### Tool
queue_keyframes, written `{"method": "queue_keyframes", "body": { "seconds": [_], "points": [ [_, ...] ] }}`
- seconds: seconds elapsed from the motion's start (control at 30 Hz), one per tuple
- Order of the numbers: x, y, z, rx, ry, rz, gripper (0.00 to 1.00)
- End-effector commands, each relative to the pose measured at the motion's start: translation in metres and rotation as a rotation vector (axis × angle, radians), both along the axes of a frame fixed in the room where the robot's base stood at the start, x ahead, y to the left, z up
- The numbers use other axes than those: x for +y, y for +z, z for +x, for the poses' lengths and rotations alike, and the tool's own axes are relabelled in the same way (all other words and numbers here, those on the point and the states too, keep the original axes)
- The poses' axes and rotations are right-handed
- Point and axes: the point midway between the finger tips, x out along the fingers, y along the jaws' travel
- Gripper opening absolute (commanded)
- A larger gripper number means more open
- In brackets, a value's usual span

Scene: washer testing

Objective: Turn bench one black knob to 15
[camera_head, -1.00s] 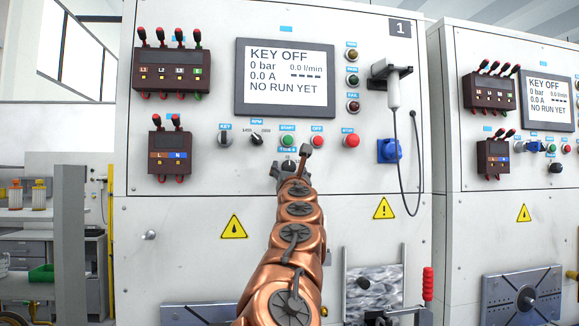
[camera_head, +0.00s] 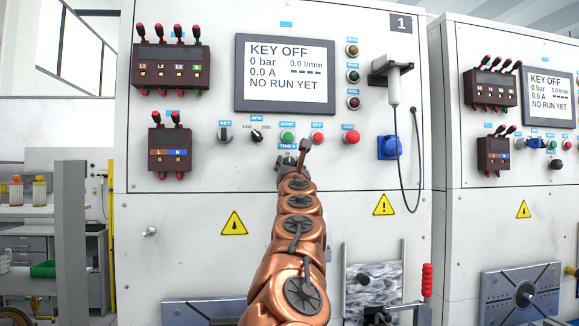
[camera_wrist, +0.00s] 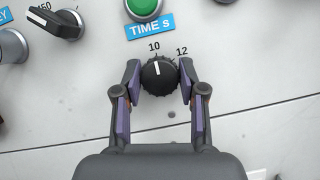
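The black knob (camera_wrist: 158,77) sits below the "TIME s" label in the wrist view, with its white pointer line up near the 10 mark. A 12 mark shows to its upper right; no 15 mark is visible. My gripper (camera_wrist: 160,80) has one finger on each side of the knob, with the fingertips very close to its edges. The fingers look slightly apart from the knob, though I cannot be sure about contact. In the head view, my gripper (camera_head: 290,170) is in front of bench one (camera_head: 205,225), and it mostly hides the knob.
The green START button (camera_head: 288,137) is just above the knob. The RPM selector (camera_head: 257,136), KEY switch (camera_head: 225,135), OFF button (camera_head: 317,138) and red STOP button (camera_head: 351,138) are nearby. The display (camera_head: 285,75) reads KEY OFF. A corded handset (camera_head: 394,90) hangs at right.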

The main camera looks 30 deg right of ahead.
Motion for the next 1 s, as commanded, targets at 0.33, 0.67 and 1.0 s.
{"method": "queue_keyframes", "body": {
  "seconds": [0.33,0.67,1.0],
  "points": [
    [-0.0005,-0.0002,-0.0002,0.0,-0.001,0.001,0.06],
    [0.0012,0.0007,0.001,-0.029,0.003,0.073,0.06],
    [0.0017,0.001,0.0023,-0.131,0.003,0.325,0.06]
  ]
}}
